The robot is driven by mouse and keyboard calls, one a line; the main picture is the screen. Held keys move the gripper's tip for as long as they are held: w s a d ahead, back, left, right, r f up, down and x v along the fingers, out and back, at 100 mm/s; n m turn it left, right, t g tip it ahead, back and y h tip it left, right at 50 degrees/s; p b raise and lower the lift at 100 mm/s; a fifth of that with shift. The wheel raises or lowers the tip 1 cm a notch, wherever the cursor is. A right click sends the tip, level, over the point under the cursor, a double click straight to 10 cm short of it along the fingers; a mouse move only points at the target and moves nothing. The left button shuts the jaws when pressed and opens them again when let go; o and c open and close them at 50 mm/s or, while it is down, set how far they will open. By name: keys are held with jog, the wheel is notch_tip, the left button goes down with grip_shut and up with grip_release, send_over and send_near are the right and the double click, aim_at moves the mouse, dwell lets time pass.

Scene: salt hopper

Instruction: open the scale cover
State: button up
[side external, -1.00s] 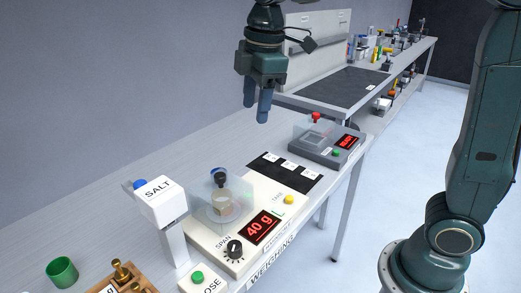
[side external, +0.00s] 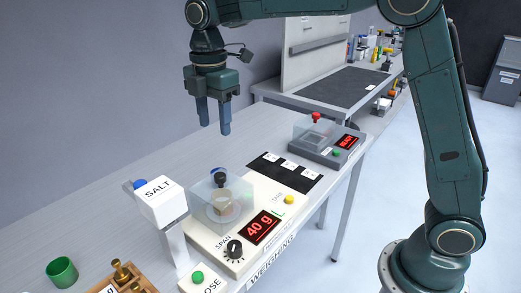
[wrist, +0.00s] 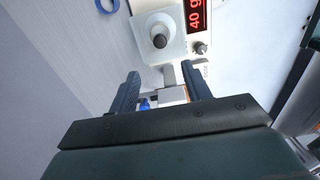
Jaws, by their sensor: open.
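The cream scale (side external: 284,201) stands on the bench with a red "40 g" display. Its clear cover (side external: 204,190) is down over the weighing area and has a dark knob (side external: 220,174) on top. A small cup (side external: 222,202) shows through the cover. My gripper (side external: 213,122) is open and empty, in the air above and behind the cover, fingers pointing down. In the wrist view the cover (wrist: 172,22) and its dark knob (wrist: 160,41) lie beyond my spread fingertips (wrist: 160,84), touching neither.
The white salt dispenser (side external: 163,204) stands close to the left of the cover; its blue button (wrist: 144,103) shows between my fingers. A grey device (side external: 313,151) with a clear cover and red knob stands farther back. A green cup (side external: 61,271) and brass weights (side external: 122,270) are at front left.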

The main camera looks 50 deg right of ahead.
aim_at(220, 174)
notch_tip(220, 174, down, 13)
jog(key=shift+f, duration=0.1)
dwell(0.6)
grip_shut()
